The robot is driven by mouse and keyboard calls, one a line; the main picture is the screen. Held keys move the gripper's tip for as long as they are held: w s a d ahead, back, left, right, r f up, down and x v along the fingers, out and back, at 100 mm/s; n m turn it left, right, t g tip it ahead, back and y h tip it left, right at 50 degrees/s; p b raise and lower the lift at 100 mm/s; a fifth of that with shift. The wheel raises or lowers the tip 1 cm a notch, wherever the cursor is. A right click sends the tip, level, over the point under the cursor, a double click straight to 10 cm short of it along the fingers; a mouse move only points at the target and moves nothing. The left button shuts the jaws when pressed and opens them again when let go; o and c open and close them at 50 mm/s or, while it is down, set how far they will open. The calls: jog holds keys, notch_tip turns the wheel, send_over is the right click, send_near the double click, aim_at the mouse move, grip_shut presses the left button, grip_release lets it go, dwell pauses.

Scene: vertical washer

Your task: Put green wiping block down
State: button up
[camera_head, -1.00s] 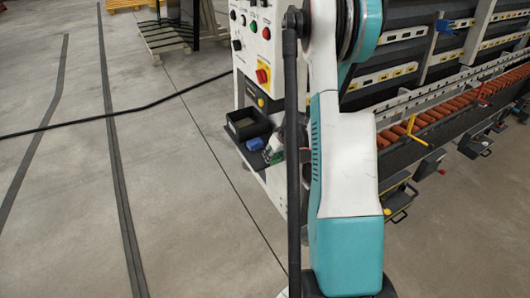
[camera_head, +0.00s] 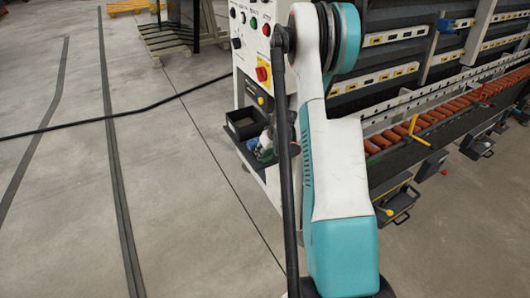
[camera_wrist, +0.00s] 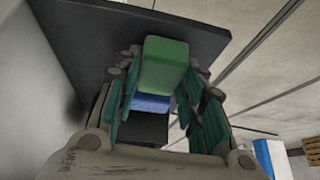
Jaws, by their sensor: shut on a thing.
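The green wiping block (camera_wrist: 165,62) sits between the fingers of my gripper (camera_wrist: 160,75) in the wrist view, and the gripper is shut on it. A blue block (camera_wrist: 150,103) shows just past the green block, over the dark shelf (camera_wrist: 75,40). In the head view, my gripper (camera_head: 265,148) is small and partly hidden by my arm, at the shelf on the side of the white control cabinet. I cannot tell whether the green block touches the shelf.
A black open bin (camera_head: 246,124) stands on the shelf beside the gripper. The white control cabinet (camera_head: 246,60) with buttons rises behind it. The washer's roller line (camera_head: 430,118) is at right. A black cable (camera_head: 110,117) crosses the open floor at left.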

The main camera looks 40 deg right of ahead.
jog(key=shift+f, duration=0.2)
jog(key=o, duration=1.1)
jog(key=shift+r, duration=0.2)
jog(key=shift+r, duration=0.3)
jog(key=p+v, duration=0.3)
jog(key=v, duration=0.8)
jog(key=shift+s+r+p, duration=0.15)
jog(key=shift+r+p, duration=0.05)
jog(key=shift+p, duration=0.15)
